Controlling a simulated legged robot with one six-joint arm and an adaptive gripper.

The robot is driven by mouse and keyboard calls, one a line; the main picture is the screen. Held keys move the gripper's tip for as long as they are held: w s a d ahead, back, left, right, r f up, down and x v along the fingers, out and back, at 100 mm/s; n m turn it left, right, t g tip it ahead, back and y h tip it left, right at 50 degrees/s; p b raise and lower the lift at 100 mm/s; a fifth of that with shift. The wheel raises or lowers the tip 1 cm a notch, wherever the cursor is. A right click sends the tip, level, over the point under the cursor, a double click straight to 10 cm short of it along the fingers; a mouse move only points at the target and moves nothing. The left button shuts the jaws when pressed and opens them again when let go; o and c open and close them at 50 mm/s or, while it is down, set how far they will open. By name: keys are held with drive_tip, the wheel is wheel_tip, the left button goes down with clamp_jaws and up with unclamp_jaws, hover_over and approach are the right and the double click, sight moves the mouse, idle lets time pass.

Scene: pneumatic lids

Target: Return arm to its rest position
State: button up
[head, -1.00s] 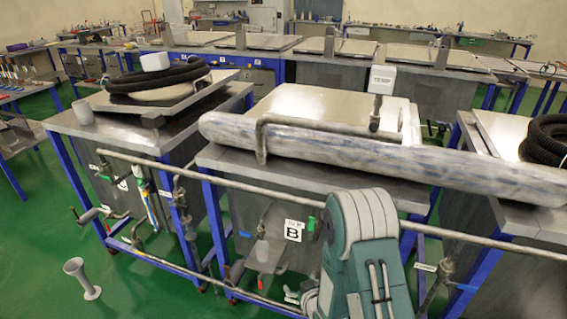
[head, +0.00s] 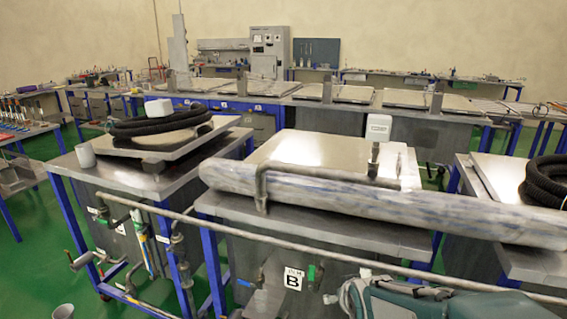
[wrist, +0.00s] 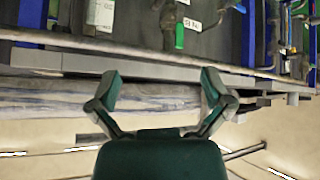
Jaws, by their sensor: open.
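My gripper (wrist: 160,88) shows in the wrist view with its two green and grey fingers spread wide and nothing between them. The wrist picture looks upside down, with the bench front at the top and the bright ceiling at the bottom. Part of my teal and grey arm (head: 405,300) shows at the bottom right of the head view, low in front of the bench marked B. The gripper's tips cannot be made out in the head view.
A long grey-blue roll (head: 380,205) lies along the front of the middle bench. A metal pipe rail (head: 240,228) crosses in front of the benches. A black hose coil (head: 160,120) lies on the left bench. Green floor (head: 30,265) is clear at left.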

drive_tip(key=s+d+r+m+g, duration=0.1)
drive_tip(key=s+r, duration=0.3)
drive_tip(key=s, duration=0.6)
drive_tip(key=s+d+r+m+g, duration=0.1)
drive_tip(key=s+r, duration=0.4)
drive_tip(key=s, duration=0.4)
drive_tip(key=shift+s+g, duration=0.35)
drive_tip(key=shift+g, duration=0.05)
